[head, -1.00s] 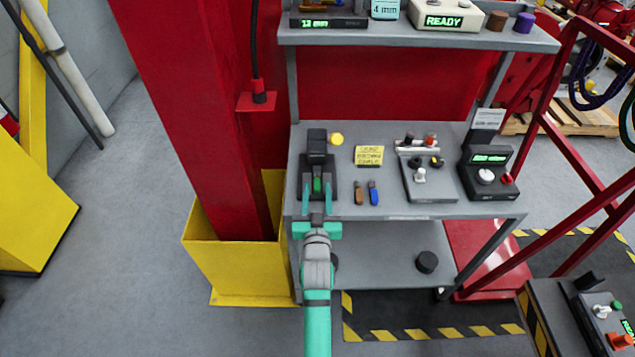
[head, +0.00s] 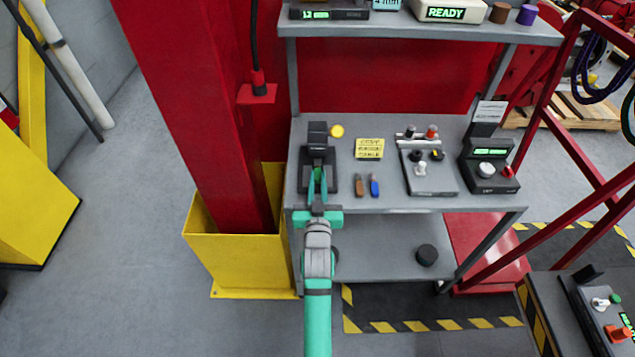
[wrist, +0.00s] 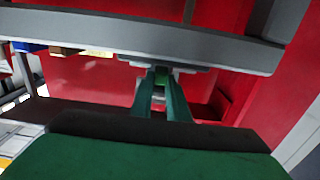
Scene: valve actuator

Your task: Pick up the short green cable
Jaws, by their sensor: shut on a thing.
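My gripper (head: 317,190) reaches over the front left of the grey cart shelf, with its fingers drawn together. The short green cable (wrist: 161,78) shows as a small green piece between the fingertips in the wrist view. In the head view the closed fingers mostly cover it. The fingers are at the black device (head: 330,160) on the shelf, in front of its upright block. I cannot tell whether the cable is clear of the device.
The shelf (head: 420,203) also bears a brown piece (head: 359,186), a blue piece (head: 374,187), a yellow note (head: 369,148), a yellow knob (head: 337,131) and control boxes. A red column (head: 205,120) stands close on the left. An upper shelf (head: 420,31) overhangs behind.

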